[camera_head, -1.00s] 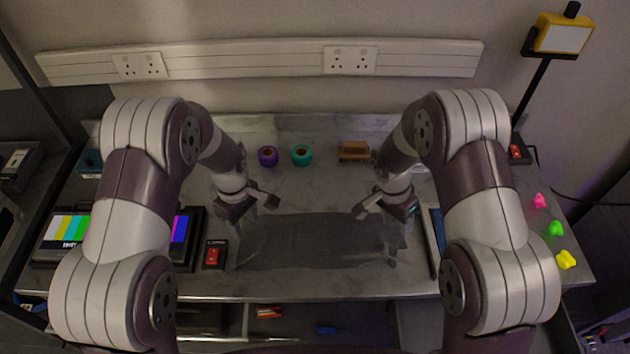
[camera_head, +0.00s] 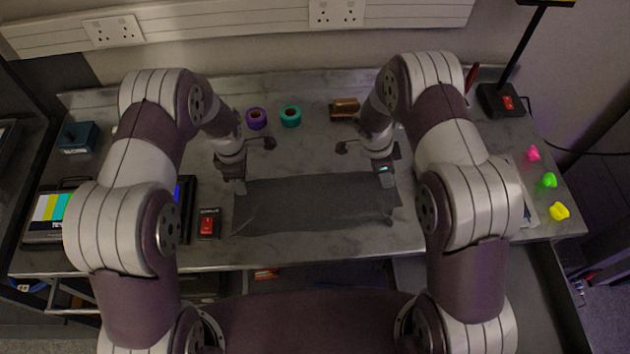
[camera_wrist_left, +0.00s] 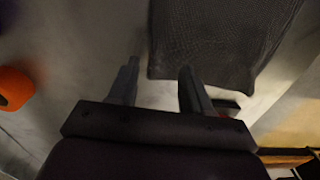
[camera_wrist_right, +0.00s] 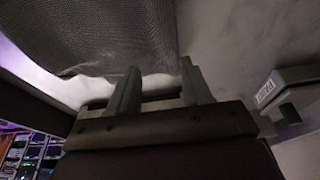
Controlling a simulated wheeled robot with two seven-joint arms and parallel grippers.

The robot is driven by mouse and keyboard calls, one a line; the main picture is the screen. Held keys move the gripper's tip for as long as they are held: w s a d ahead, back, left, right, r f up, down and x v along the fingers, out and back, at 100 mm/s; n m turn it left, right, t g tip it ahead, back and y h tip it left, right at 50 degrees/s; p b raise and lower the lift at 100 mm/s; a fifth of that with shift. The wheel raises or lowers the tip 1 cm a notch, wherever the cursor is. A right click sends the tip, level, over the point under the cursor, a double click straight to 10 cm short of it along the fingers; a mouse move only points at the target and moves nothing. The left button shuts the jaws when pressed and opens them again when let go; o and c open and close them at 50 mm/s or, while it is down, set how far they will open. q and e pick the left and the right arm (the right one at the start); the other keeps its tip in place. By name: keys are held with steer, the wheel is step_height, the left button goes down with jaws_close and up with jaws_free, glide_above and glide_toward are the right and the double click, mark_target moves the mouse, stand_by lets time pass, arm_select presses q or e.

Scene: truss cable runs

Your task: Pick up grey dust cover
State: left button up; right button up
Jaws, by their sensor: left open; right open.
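The grey dust cover (camera_head: 315,204) lies flat on the worktop as a wide dark cloth with slightly crumpled edges. My left gripper (camera_head: 236,187) is at its left end; in the left wrist view (camera_wrist_left: 158,75) the open fingers reach the cover's edge (camera_wrist_left: 215,40), one finger close to a corner and the other over bare worktop. My right gripper (camera_head: 385,181) is at its right end; in the right wrist view (camera_wrist_right: 160,75) its open fingers are at the cover's wrinkled edge (camera_wrist_right: 105,35). Both grippers look empty.
Purple (camera_head: 256,119) and teal (camera_head: 290,116) tape rolls and a brown object (camera_head: 344,108) stand behind the cover. A red switch box (camera_head: 207,224) and a colour-bar monitor (camera_head: 52,212) are left. Pink (camera_head: 533,154), green (camera_head: 549,180) and yellow (camera_head: 559,211) pieces lie right.

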arm_select(q)
steer(key=shift+s, duration=0.1)
arm_select(e)
steer(key=shift+s, duration=0.1)
arm_select(q)
steer(key=shift+f+b, duration=0.65)
steer(key=shift+f, duration=0.05)
arm_select(e)
steer(key=shift+f, duration=0.7)
arm_select(q)
steer(key=shift+r, duration=0.25)
arm_select(e)
steer(key=shift+r, duration=0.3)
arm_select(q)
steer(key=shift+f, duration=0.1)
steer(key=shift+f, duration=0.1)
steer(key=shift+c, duration=0.2)
jaws_close()
arm_select(e)
jaws_close()
